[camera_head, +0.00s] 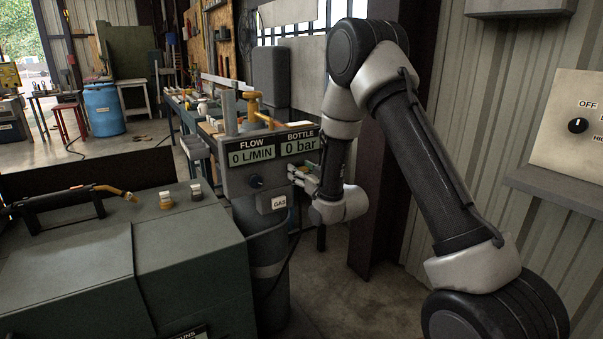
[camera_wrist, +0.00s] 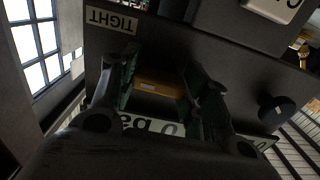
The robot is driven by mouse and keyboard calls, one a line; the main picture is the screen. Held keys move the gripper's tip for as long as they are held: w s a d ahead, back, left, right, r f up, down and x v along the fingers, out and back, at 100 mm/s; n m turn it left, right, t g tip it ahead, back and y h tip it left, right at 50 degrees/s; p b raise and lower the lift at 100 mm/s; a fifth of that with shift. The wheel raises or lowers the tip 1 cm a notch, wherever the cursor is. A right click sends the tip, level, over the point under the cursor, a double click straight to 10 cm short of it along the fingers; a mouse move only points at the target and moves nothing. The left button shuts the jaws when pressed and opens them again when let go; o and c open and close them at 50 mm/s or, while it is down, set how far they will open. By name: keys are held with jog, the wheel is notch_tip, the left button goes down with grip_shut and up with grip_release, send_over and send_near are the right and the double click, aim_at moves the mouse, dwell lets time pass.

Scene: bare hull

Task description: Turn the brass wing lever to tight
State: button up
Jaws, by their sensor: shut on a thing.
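The brass wing lever (camera_wrist: 158,86) shows in the wrist view as a brown-gold block between my two fingers. My gripper (camera_wrist: 160,88) is shut on it, with a dark finger and green pad on each side. A "TIGHT" label (camera_wrist: 112,20), upside down in this view, is on the dark panel near the lever. In the head view my gripper (camera_head: 304,181) is at the right side of the grey gauge box (camera_head: 237,184). The lever cannot be made out there. The box reads FLOW 0 L/MIN and BOTTLE 0 bar.
A "GAS" tag (camera_head: 279,202) and a dark knob (camera_head: 256,182) are on the gauge box front. A dark cylinder (camera_head: 266,268) stands below. A green-grey cabinet (camera_head: 185,262) is at left. A panel with an OFF dial (camera_head: 578,126) is on the right wall.

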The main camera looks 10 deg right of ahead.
jog(key=o, duration=0.7)
jog(key=shift+o, duration=0.2)
jog(key=v, duration=0.7)
jog(key=shift+s, duration=0.3)
